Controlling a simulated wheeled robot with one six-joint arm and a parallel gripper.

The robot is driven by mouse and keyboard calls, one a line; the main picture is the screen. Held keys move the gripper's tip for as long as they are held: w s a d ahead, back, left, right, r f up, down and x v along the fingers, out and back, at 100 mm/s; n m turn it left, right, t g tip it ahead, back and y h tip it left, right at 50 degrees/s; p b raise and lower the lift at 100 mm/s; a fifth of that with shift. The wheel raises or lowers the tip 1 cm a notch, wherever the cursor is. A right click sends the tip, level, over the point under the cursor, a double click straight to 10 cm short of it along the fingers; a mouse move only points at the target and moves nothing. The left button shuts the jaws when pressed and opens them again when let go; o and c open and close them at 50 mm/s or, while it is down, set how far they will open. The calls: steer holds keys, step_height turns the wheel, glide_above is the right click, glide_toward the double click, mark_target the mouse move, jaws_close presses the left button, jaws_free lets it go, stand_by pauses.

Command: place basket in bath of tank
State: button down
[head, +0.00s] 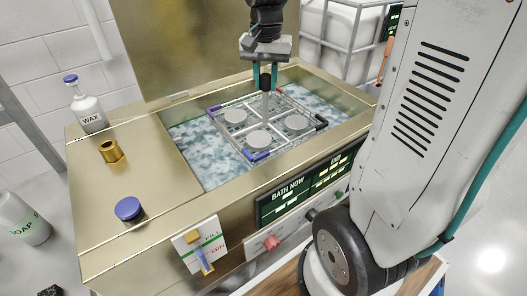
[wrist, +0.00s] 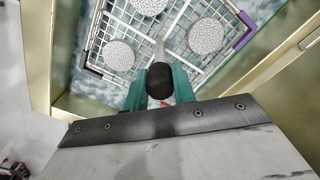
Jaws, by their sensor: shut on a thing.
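The basket (head: 228,134) is a wire frame with purple and dark corner pieces, holding several round grey discs. It is over or in the bath (head: 190,150) of the gold-coloured tank (head: 150,190); I cannot tell how deep it sits. My gripper (head: 267,80) is above the basket, its green fingers shut on the dark knob of the basket's upright handle. In the wrist view the green fingers (wrist: 160,88) close around the black knob, and the basket (wrist: 125,75) shows beyond with discs and a purple corner. The bath's foamy blue-white surface surrounds the basket.
The raised gold lid (head: 180,40) stands behind the bath. A front panel reads BATH NOW (head: 285,195).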

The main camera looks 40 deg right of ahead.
mark_target(265, 122)
step_height(265, 122, down, 11)
steer(key=shift+r, duration=0.15)
stand_by(0.4)
steer(key=c, duration=1.1)
jaws_free()
steer(key=shift+c, duration=0.2)
step_height(265, 122, up, 12)
steer(key=shift+s+f, duration=0.1)
steer(key=s+a+n, duration=0.4)
steer(key=s+a, duration=0.1)
steer(key=s, duration=0.6)
steer(key=s+a+r+n+t, duration=0.1)
steer(key=s+a+n, duration=0.4)
steer(key=s, duration=0.5)
steer(key=shift+s+r, duration=0.15)
steer(key=shift+s, duration=0.2)
